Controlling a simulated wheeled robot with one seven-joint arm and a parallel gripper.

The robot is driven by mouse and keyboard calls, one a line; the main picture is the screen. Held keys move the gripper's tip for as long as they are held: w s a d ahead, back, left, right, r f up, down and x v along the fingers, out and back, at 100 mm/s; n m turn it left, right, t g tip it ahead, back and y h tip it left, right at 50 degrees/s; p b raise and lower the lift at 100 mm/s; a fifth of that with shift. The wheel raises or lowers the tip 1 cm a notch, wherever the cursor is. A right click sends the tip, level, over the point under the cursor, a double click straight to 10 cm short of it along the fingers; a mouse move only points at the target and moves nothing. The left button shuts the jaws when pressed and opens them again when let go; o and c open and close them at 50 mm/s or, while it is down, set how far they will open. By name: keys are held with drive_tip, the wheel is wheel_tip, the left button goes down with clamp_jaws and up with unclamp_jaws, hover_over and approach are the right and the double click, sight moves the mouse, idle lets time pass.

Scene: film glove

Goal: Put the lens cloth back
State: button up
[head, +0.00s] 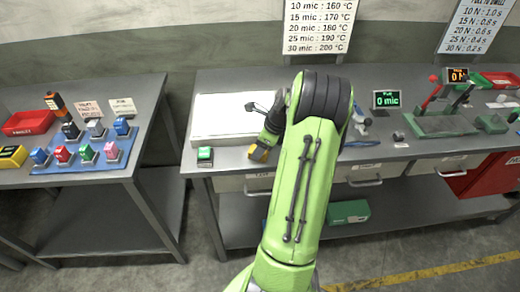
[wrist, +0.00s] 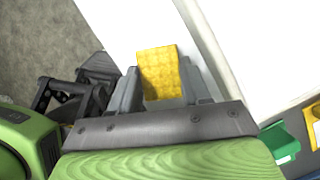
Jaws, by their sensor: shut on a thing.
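A small yellow textured piece, which looks like the lens cloth (wrist: 160,74), sits between the fingers of my gripper (wrist: 165,92) in the wrist view. My gripper is shut on it. In the head view, the yellow of the cloth (head: 258,154) shows beside my gripper (head: 261,147), near the front edge of the bench and right of a small green block. My arm hides part of the bench behind it. I cannot tell in the head view how high the cloth is above the bench.
A white slab (head: 228,118) lies on the bench (head: 300,165). The green block (head: 205,156) stands at its front. The left table (head: 105,178) holds a blue mat (head: 75,165) with several small coloured blocks and a red tray (head: 28,122). A press (head: 442,124) stands at right.

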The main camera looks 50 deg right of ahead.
drive_tip(key=o, duration=1)
drive_tip(key=p+v, duration=0.4)
drive_tip(key=v, duration=0.8)
drive_tip(key=w+a+r+n+h, duration=0.1)
drive_tip(key=w+a+r+n, duration=0.15)
drive_tip(key=a+n, duration=0.35)
drive_tip(key=w+a+r+n+g, duration=0.1)
drive_tip(key=a+r+n, duration=0.2)
drive_tip(key=a, duration=0.5)
drive_tip(key=w+a+r+n+h, duration=0.1)
drive_tip(key=w+a+r+n, duration=0.15)
drive_tip(key=a+n, duration=0.35)
drive_tip(key=s+a+n, duration=0.4)
drive_tip(key=a+n, duration=0.1)
drive_tip(key=s+a+r+n+t, duration=0.1)
drive_tip(key=s+a+n, duration=0.4)
drive_tip(key=a+n, duration=0.1)
drive_tip(key=s+a+n+t, duration=0.1)
drive_tip(key=s+a+n, duration=0.3)
drive_tip(key=a+n, duration=0.1)
drive_tip(key=shift+s+a+r+n+y, duration=0.2)
drive_tip(key=shift+n+y, duration=0.1)
drive_tip(key=shift+n, duration=0.3)
